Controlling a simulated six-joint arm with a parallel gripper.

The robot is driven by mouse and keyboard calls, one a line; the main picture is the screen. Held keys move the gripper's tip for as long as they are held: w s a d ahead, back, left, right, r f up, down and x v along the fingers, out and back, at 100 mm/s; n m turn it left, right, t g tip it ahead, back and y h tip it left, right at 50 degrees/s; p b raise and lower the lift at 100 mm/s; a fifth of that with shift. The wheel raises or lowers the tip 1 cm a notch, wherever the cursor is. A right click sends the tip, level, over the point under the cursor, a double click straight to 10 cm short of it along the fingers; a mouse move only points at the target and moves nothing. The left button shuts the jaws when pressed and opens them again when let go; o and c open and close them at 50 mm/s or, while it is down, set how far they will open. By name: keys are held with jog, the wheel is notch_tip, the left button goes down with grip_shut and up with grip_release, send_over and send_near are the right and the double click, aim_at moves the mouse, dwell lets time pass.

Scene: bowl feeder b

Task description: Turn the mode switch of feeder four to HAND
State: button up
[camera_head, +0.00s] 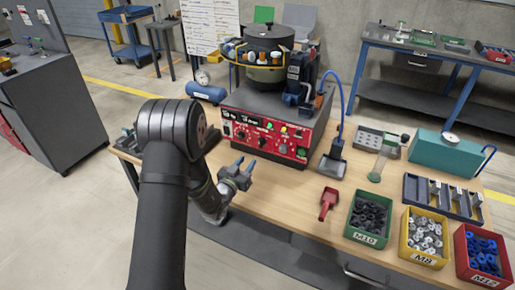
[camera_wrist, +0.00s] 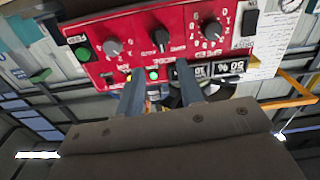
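The feeder's red control panel (camera_head: 278,135) faces the bench front, below the feeder bowl (camera_head: 266,68). In the wrist view the panel (camera_wrist: 140,20) appears upside down. A black selector knob (camera_wrist: 160,38) sits between two grey round dials, beside a label that seems to read MODE; it looks like the mode switch, but its pointed position is not readable. My gripper (camera_head: 243,168) is in front of the panel, apart from it. In the wrist view its two fingers (camera_wrist: 170,88) are spread with nothing between them. They overlap the panel edge with the numeric displays.
A green button (camera_wrist: 83,54), a lit green lamp (camera_wrist: 153,74) and a numeric display (camera_wrist: 230,68) surround the switch. On the bench, a red scoop (camera_head: 328,202), a green bin (camera_head: 368,216) and a yellow bin (camera_head: 425,238) stand right of my gripper. Bare bench lies between gripper and scoop.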

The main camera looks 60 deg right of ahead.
aim_at(259, 145)
jog(key=d, duration=1)
